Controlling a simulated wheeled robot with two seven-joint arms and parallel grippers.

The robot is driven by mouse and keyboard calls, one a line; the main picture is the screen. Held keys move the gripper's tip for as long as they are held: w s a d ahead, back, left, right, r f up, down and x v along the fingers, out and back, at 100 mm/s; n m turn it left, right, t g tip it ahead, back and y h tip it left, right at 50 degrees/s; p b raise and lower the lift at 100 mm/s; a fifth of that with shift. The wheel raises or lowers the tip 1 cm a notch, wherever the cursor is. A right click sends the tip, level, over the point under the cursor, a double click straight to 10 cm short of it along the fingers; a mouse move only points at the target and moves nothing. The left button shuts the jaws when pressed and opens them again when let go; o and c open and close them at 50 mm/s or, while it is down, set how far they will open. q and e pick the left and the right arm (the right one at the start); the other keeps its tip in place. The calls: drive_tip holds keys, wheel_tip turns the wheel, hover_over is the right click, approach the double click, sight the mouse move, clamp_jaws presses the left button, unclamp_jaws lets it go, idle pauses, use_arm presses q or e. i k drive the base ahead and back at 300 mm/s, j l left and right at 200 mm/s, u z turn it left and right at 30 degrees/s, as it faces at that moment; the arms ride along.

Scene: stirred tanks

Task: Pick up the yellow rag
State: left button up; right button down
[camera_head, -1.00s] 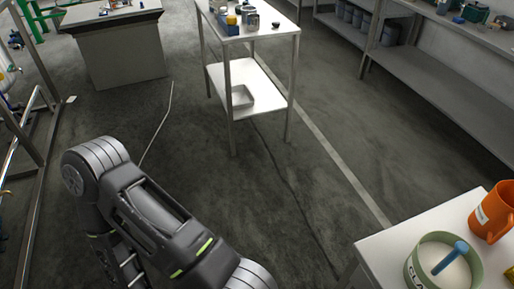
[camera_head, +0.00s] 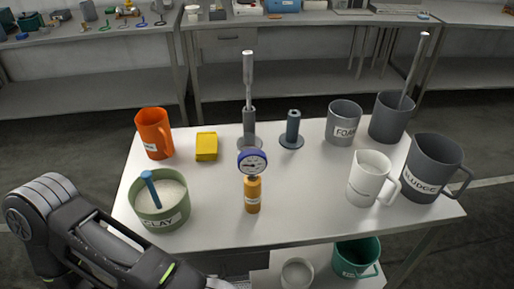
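The yellow rag (camera_head: 206,146) looks like a small folded block. It lies on the white table (camera_head: 310,225), toward the back left, just right of an orange jug (camera_head: 154,133). Nothing touches it from above. My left arm shows at the lower left, in front of the table's left corner, but its gripper is below the picture. My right arm and gripper are not in view.
Near the rag are a green CLAY tub (camera_head: 160,215) with a blue scoop, an upright metal rod on a stand (camera_head: 248,125), and an amber bottle (camera_head: 252,194) below a gauge. Jugs crowd the table's right side. Benches stand behind.

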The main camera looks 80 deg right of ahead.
sight(207, 146)
drive_tip(key=z, duration=1.9)
drive_tip(key=i+z, duration=0.1)
drive_tip(key=z, duration=0.55)
drive_tip(key=j+u, duration=0.3)
drive_tip(key=k+j, duration=0.05)
